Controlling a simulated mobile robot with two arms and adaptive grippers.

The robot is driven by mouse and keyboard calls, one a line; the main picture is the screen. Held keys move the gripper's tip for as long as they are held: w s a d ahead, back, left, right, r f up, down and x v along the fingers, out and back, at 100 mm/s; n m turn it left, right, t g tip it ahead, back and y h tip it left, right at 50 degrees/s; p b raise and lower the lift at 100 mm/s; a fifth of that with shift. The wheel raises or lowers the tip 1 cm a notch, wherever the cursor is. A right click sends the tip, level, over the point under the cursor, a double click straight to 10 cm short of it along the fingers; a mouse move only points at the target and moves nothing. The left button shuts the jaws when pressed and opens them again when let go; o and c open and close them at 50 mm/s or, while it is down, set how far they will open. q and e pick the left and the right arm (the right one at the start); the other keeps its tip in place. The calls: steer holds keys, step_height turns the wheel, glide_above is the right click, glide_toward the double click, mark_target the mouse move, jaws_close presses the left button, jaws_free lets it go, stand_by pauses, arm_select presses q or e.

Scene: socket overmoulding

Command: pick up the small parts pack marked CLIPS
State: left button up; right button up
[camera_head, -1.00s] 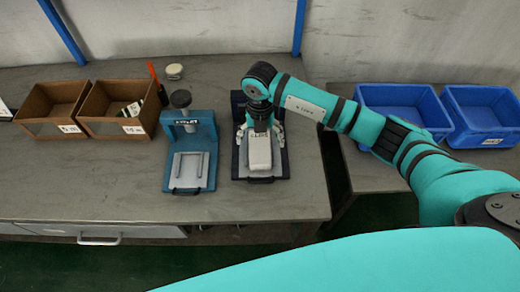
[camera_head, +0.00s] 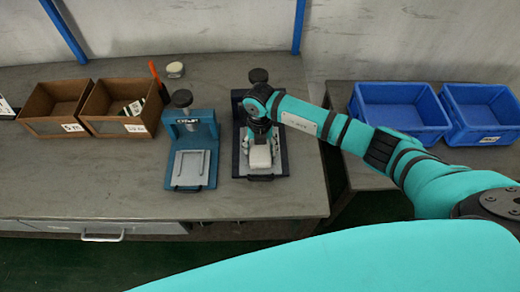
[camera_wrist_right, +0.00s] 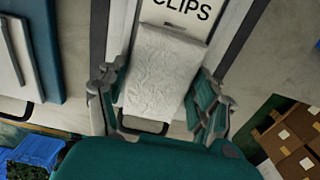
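The small parts pack is a pale, crinkled white block (camera_head: 260,157) on the dark press stand at the middle right of the bench. In the right wrist view the pack (camera_wrist_right: 163,75) lies below a white label reading CLIPS (camera_wrist_right: 183,10), cut by the frame's top edge. My right gripper (camera_head: 261,142) is over the pack and hides its far part in the head view. In the wrist view the right gripper (camera_wrist_right: 160,100) is open, with one finger on each side of the pack; contact is not clear. My left gripper is out of view.
The dark stand (camera_head: 241,168) has a black knob (camera_head: 258,76) behind my wrist. A blue press (camera_head: 205,172) stands just left of it. Brown bins (camera_head: 40,127) are at the left. Blue crates (camera_head: 405,138) are on the right table. The front left bench is clear.

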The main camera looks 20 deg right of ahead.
steer(key=c, duration=0.7)
steer(key=shift+r, duration=0.1)
